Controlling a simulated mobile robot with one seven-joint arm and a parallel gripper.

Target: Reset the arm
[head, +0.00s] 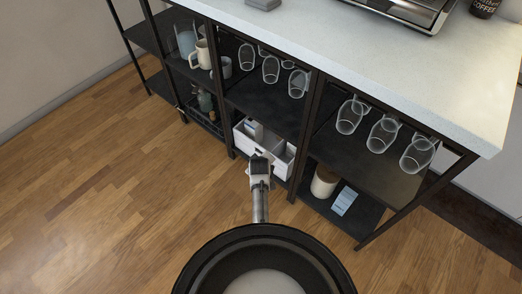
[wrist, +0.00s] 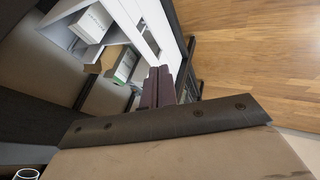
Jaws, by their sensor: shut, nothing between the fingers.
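My arm reaches forward from the bottom of the head view. My gripper (head: 260,160) is in front of the open shelf unit, by the white divided box (head: 282,158) on a lower shelf. Part of the box is hidden behind the gripper. In the wrist view my gripper's dark fingers (wrist: 158,84) are together with nothing between them. The white box also shows just beyond them in the wrist view (wrist: 128,22). I cannot tell whether the gripper touches the box or the shelf.
The black-framed unit has a pale worktop (head: 330,35). Several upside-down glasses (head: 383,134) are on the upper shelves, with mugs (head: 201,54) at left. A pale canister (head: 324,182) stands low at right. The wooden floor (head: 110,190) at left is clear.

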